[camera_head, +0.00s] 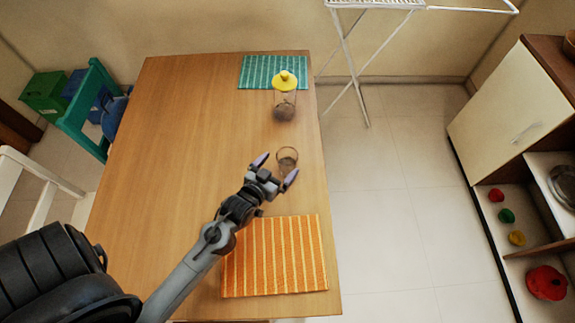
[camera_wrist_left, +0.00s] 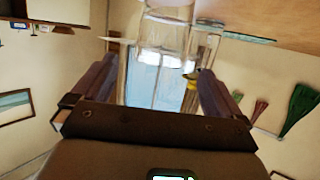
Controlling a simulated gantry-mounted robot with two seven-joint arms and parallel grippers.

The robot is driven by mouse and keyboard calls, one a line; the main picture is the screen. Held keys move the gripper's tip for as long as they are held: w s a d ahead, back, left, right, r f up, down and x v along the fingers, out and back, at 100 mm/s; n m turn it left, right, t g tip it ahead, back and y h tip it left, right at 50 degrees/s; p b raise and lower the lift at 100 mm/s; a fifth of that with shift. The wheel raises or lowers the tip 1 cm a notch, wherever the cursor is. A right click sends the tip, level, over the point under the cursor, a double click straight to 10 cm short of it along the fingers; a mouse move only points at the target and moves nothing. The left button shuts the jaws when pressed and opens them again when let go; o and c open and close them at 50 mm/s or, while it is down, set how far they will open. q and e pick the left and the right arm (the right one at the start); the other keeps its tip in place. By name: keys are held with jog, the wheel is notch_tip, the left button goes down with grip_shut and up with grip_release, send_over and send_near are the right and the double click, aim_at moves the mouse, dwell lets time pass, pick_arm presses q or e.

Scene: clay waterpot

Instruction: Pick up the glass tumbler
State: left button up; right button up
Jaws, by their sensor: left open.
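The clear glass tumbler (camera_head: 287,158) stands upright on the wooden table near its right edge. My left gripper (camera_head: 276,169) is open, with its two fingertips spread on the near side of the tumbler. In the left wrist view the tumbler (camera_wrist_left: 168,32) shows ahead at the top, across the gap between the open fingers of the left gripper (camera_wrist_left: 156,72). The fingers are not closed on it, and I cannot tell whether either touches it. My right gripper is in neither view.
A glass jar (camera_head: 284,103) with a yellow lid stands behind the tumbler. A green striped mat (camera_head: 262,72) lies at the table's far end and an orange striped mat (camera_head: 274,262) at the near end. The table's left side (camera_head: 180,150) is clear. A drying rack (camera_head: 352,60) stands beyond.

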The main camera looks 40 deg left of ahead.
aim_at(292, 151)
pick_arm(q)
jog(key=shift+f+b+x, duration=0.2)
jog(key=shift+b+x, duration=0.15)
jog(key=shift+x, duration=1.15)
jog(key=shift+f+b+x, duration=0.15)
jog(key=shift+b+x, duration=0.2)
jog(key=shift+x, duration=1.2)
jog(key=shift+s, duration=0.1)
jog(key=c, duration=1.1)
jog(key=shift+c, duration=0.7)
jog(key=shift+r, duration=0.3)
